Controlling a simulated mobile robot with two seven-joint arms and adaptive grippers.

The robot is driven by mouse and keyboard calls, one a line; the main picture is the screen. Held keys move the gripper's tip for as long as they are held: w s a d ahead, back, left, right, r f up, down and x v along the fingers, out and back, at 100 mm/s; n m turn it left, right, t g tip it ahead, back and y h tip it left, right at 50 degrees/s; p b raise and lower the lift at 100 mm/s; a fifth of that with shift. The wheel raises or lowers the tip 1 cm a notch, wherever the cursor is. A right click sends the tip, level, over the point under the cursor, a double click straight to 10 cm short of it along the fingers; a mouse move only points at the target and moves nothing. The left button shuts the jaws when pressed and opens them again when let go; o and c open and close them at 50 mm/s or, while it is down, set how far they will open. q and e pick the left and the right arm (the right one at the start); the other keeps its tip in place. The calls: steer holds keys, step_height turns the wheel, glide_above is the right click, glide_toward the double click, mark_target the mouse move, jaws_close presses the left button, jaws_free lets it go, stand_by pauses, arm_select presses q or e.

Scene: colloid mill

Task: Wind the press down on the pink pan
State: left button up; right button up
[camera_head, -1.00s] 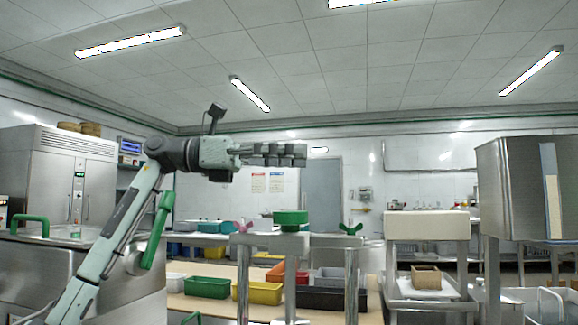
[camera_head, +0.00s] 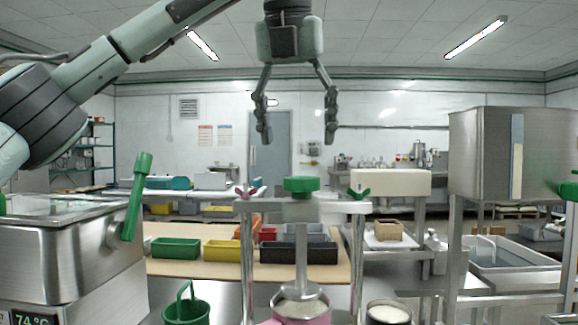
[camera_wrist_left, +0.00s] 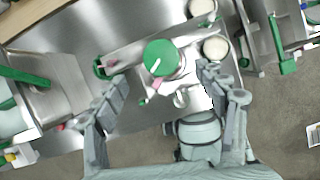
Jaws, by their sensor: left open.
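The press has a green knob (camera_head: 301,185) on top of a steel crossbar (camera_head: 270,207). A screw shaft (camera_head: 301,250) runs down from it to a round press plate (camera_head: 300,296). The pink pan (camera_head: 302,311) is under the plate, partly cut off by the bottom edge. I cannot tell whether plate and pan contents touch. My left gripper (camera_head: 298,130) points down above the knob, open and empty, apart from it. In the left wrist view the knob (camera_wrist_left: 162,59), with a white line on top, lies between and beyond the open fingers. My right gripper is not in view.
The press posts carry a pink wing nut (camera_head: 249,192) and a green wing nut (camera_head: 360,194). A pot with white contents (camera_head: 388,312) stands to the right. A steel machine with a green lever (camera_head: 137,190) stands left, and a green bucket (camera_head: 186,308) beside it.

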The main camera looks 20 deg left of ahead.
mark_target(301, 178)
arm_select(q)
steer(key=x, duration=0.7)
steer(key=c, duration=1.2)
